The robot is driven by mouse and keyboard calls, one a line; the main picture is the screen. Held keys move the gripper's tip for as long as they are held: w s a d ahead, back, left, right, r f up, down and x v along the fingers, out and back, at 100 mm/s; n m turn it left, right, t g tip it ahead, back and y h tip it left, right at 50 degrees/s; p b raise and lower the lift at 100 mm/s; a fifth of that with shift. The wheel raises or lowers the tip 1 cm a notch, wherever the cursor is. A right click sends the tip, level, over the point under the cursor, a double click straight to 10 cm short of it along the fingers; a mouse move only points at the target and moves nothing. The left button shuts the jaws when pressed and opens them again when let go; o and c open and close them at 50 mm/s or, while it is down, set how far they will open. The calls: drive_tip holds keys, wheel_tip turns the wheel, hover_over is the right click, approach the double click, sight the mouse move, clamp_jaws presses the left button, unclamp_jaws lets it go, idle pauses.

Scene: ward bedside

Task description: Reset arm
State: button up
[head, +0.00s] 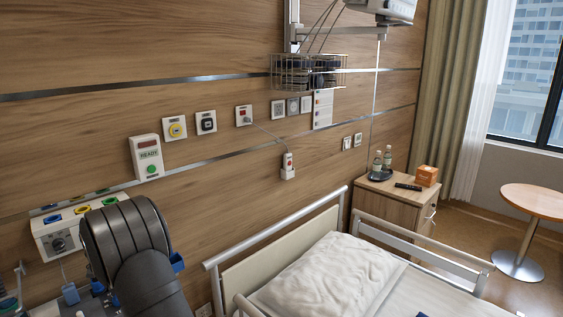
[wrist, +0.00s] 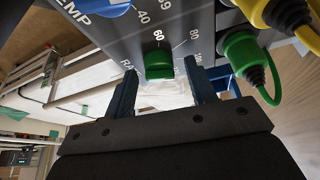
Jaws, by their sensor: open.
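My gripper (wrist: 161,74) is open in the wrist view, its two dark blue fingers apart. A green knob (wrist: 158,66) on a dark grey panel (wrist: 195,20) shows between the fingertips, with a gap on each side. Whether the tips reach past its face I cannot tell. Numbers 40, 60 and 80 are printed around it, and 60 is just above it. Nothing is held. In the head view my dark arm fills the lower left and hides most of the gripper and the panel.
A blue knob (wrist: 106,8), a green plug (wrist: 243,52) and a yellow plug (wrist: 285,12) with cables are close by on the panel. In the head view, a wall unit (head: 58,240) is beside my arm. The bed (head: 285,245) and bedside cabinet (head: 392,205) stand to the right.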

drive_tip(key=n+y, duration=0.1)
drive_tip(key=n, duration=0.2)
drive_tip(key=n+t+y, duration=0.1)
drive_tip(key=n, duration=0.3)
drive_tip(key=shift+s+d, duration=0.15)
drive_tip(key=shift+d+n+y, duration=0.1)
drive_tip(key=shift+n+y, duration=0.55)
drive_tip(key=shift+n, duration=1.05)
drive_tip(key=shift+d+n+y, duration=0.1)
drive_tip(key=shift+n+y, duration=0.55)
drive_tip(key=shift+n, duration=1.05)
drive_tip(key=shift+t, duration=0.3)
drive_tip(key=shift+o, duration=0.2)
